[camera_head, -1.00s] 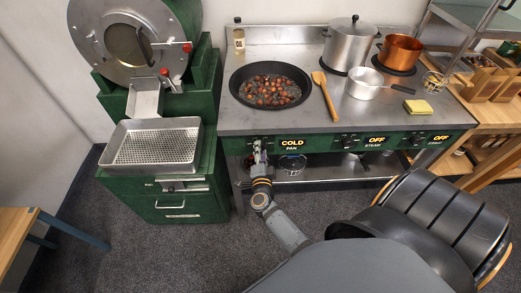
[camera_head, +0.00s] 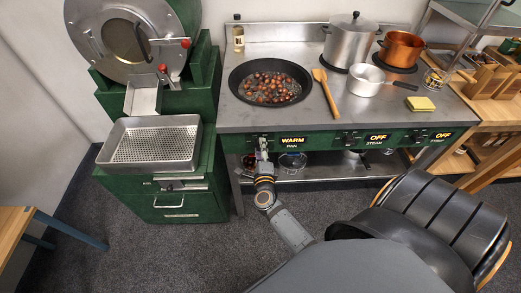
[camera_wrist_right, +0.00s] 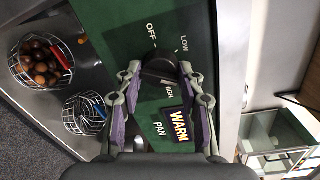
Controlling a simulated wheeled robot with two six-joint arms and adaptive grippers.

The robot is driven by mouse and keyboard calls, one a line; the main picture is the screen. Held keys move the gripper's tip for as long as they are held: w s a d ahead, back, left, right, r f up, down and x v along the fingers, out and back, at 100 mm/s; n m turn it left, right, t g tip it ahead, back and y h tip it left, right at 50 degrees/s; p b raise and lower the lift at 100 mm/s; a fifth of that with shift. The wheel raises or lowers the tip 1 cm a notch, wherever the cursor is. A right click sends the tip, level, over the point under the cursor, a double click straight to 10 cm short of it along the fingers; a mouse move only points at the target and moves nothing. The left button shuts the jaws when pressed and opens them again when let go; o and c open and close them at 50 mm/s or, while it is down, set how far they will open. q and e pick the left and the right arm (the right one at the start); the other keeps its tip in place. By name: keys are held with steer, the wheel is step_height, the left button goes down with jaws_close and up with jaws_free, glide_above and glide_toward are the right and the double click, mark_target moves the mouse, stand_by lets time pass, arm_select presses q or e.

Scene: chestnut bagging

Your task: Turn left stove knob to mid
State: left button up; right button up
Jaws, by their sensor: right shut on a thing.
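The left stove knob (camera_wrist_right: 160,66) is dark and round on the green front panel (camera_wrist_right: 110,20), with OFF, LOW and HIGH marks around it in the right wrist view. My right gripper (camera_wrist_right: 158,72) is shut on the knob, one finger on each side. In the head view my right gripper (camera_head: 263,158) is at the stove's front panel and hides the knob. My left gripper is not in view.
A black pan with chestnuts (camera_head: 270,84) sits on the stove top above the panel. Two wire baskets, one with chestnuts (camera_wrist_right: 40,62) and one with something blue (camera_wrist_right: 84,114), are below the panel. The other two signs (camera_head: 377,138) read OFF.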

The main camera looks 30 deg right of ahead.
steer(key=shift+r, duration=0.2)
stand_by(0.3)
steer(key=o, duration=1.1)
steer(key=shift+o, duration=0.2)
steer(key=shift+f, duration=0.1)
steer(key=v, duration=0.7)
steer(key=shift+s, duration=0.25)
